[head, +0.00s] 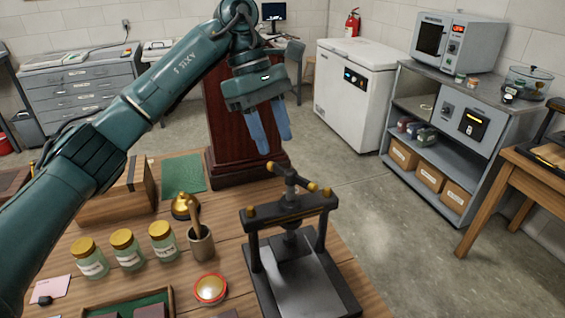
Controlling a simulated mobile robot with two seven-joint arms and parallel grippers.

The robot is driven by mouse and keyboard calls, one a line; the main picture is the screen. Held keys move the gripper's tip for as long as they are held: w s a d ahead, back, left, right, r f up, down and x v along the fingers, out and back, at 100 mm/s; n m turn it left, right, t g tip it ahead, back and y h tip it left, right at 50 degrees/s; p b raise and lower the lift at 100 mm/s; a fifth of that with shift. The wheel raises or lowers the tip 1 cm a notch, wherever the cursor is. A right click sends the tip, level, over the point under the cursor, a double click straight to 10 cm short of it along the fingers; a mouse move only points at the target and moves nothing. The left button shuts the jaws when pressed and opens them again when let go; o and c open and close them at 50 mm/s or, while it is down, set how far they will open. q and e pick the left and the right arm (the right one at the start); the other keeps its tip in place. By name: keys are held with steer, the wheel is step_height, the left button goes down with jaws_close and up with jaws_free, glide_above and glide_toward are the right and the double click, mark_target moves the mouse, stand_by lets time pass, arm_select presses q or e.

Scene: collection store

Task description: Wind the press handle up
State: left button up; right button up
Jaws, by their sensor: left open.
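A dark metal press (292,240) stands on the wooden table, with two posts, a crossbar with brass-coloured ends and a pale flat bed in front. Its handle (299,181) is a short dark bar with yellowish ends on top of the central screw. My left gripper (271,143) is open and empty, with its two blue fingers pointing down. In the picture it is just above and left of the handle, apart from it. How far it is from the handle in depth is hard to tell. My right gripper is not in view.
A dark red wooden cabinet (228,122) stands behind the press. Open floor (385,235) lies right of the table.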

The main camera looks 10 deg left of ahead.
mark_target(285, 168)
arm_select(q)
steer(key=x, duration=0.6)
steer(key=shift+p, duration=0.4)
steer(key=shift+c, duration=0.2)
jaws_close()
